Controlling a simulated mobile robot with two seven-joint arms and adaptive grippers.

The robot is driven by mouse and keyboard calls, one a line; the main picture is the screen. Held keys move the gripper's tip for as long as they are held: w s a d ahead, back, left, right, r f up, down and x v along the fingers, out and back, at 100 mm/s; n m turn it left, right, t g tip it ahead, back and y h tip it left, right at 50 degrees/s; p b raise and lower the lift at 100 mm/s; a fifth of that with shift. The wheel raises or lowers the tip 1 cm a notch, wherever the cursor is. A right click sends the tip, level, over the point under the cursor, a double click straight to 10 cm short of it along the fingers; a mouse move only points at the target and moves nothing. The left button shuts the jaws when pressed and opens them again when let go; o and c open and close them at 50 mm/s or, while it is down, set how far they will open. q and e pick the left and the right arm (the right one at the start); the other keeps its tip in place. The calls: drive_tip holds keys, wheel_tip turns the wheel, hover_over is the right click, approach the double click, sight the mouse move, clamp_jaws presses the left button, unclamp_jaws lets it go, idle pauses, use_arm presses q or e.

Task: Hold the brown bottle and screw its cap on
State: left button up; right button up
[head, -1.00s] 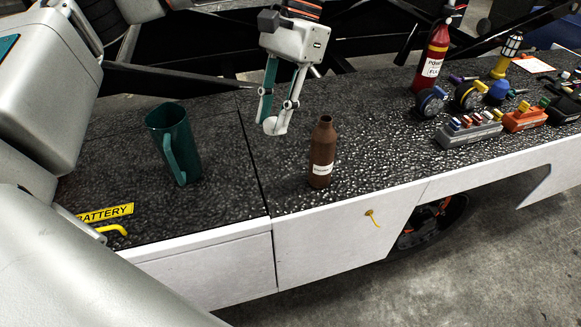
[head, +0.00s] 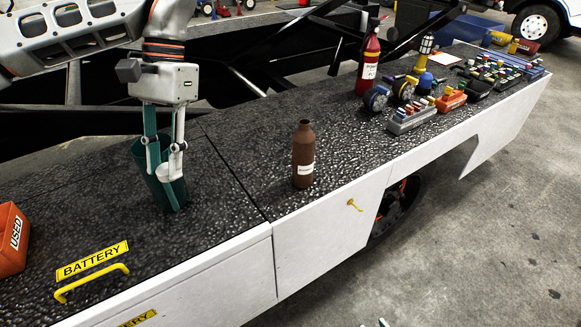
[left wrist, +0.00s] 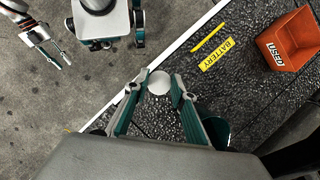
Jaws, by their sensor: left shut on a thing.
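The brown bottle (head: 303,160) stands upright on the black textured deck, its neck open, with a white label low on its side. My left gripper (head: 164,170) is to the left of the bottle and overlaps the green jug in the head view. It is shut on a round white cap, which shows between the fingertips in the left wrist view (left wrist: 159,82). The gripper points down, and the cap is apart from the bottle. My right gripper (left wrist: 53,53) is empty with its fingers apart, off the deck's edge; only its fingertips show at the head view's bottom edge.
The green jug (head: 172,194) stands left of the bottle. An orange USED bin (head: 12,240) and a yellow handle (head: 92,282) are further left. A red bottle (head: 368,65), tape rolls and small racks (head: 411,119) stand to the right. The deck around the brown bottle is clear.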

drive_tip(key=shift+f, duration=0.1)
